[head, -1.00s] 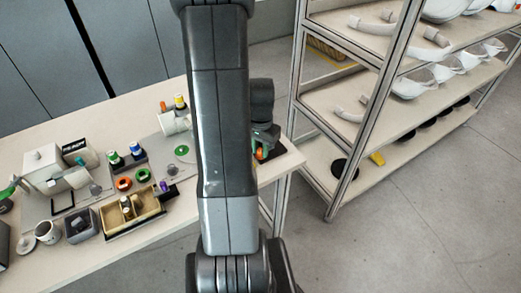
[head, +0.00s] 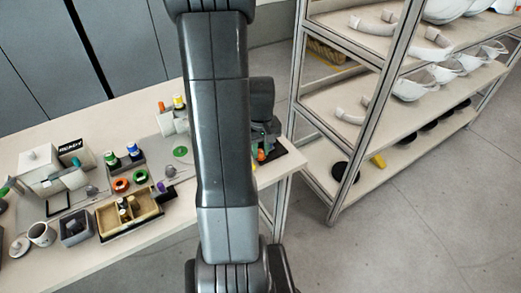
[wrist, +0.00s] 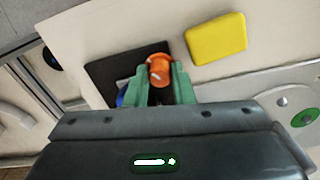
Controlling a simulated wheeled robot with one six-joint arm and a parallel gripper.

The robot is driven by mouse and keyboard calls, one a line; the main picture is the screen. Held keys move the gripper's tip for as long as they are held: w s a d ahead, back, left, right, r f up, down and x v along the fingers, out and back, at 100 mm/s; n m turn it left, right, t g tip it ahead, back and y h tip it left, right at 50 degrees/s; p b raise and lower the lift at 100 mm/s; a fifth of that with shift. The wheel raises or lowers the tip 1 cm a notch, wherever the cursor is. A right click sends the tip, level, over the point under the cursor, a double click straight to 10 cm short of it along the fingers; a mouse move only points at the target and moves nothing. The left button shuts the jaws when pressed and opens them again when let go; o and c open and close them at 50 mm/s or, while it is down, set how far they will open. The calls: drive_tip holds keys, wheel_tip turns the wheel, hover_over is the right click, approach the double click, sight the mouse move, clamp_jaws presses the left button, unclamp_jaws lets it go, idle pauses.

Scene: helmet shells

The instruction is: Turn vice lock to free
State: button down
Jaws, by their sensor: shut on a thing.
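The vice lock appears as an orange knob (wrist: 160,72) over a dark base plate (wrist: 103,74) in the wrist view. My gripper (wrist: 160,82) has its two green fingers on either side of the knob and is shut on it. A pale mark shows on the knob's face. The body of the vice below is mostly hidden by the fingers and the dark gripper housing. In the head view the orange knob (head: 261,155) is small, at the table's right end, partly behind my arm.
A yellow block (wrist: 216,38) lies close beside the dark plate. A grey plate with a green disc (wrist: 305,117) is at the right. In the head view, a wooden tray (head: 128,230) and several small parts fill the table's left; a shelf rack (head: 345,185) stands right.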

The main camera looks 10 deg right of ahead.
drive_tip(key=shift+n, duration=1)
drive_tip(key=c, duration=1.2)
unclamp_jaws()
drive_tip(key=shift+c, duration=0.2)
